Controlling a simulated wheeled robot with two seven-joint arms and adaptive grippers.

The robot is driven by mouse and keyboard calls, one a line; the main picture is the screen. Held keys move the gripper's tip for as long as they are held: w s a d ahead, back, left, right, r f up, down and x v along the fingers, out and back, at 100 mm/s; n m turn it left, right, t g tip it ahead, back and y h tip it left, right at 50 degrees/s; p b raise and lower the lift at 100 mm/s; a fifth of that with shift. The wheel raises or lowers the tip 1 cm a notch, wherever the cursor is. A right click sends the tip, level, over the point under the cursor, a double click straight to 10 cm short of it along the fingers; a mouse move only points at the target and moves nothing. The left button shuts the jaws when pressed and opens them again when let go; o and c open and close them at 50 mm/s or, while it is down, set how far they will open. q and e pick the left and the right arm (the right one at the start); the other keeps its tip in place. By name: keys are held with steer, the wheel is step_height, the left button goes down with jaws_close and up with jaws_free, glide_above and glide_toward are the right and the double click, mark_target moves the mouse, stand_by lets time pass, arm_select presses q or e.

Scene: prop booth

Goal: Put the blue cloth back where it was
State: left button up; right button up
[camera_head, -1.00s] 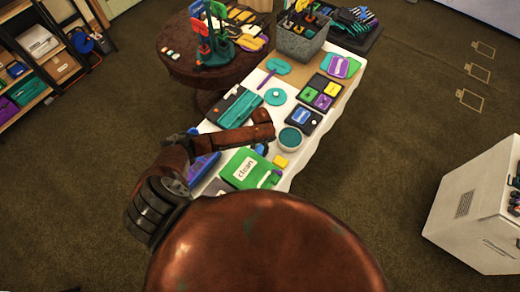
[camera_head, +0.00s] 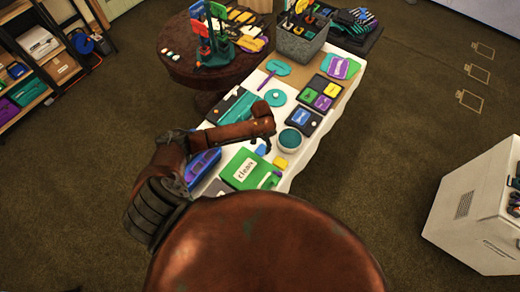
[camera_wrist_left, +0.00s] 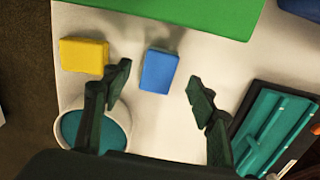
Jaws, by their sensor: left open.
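A small folded blue cloth (camera_wrist_left: 160,71) lies flat on the white table in the left wrist view, between the fingertips and a little beyond them. In the head view the blue cloth (camera_head: 261,149) shows just below the gripper. My left gripper (camera_wrist_left: 160,86) is open, with nothing between its fingers. In the head view my left gripper (camera_head: 265,140) hangs over the table near the bowl, its fingers partly hidden by the wrist. My right gripper is not in view.
A yellow block (camera_wrist_left: 84,57) and a bowl with a teal inside (camera_head: 290,140) sit beside the cloth. A green "clean" folder (camera_head: 250,171), a teal case (camera_head: 232,106) and black trays (camera_head: 318,92) crowd the white table. A blue bin (camera_head: 203,165) stands at its left edge.

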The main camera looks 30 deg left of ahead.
mark_target(261, 151)
arm_select(q)
step_height(261, 151, up, 7)
steer(key=shift+w, duration=0.15)
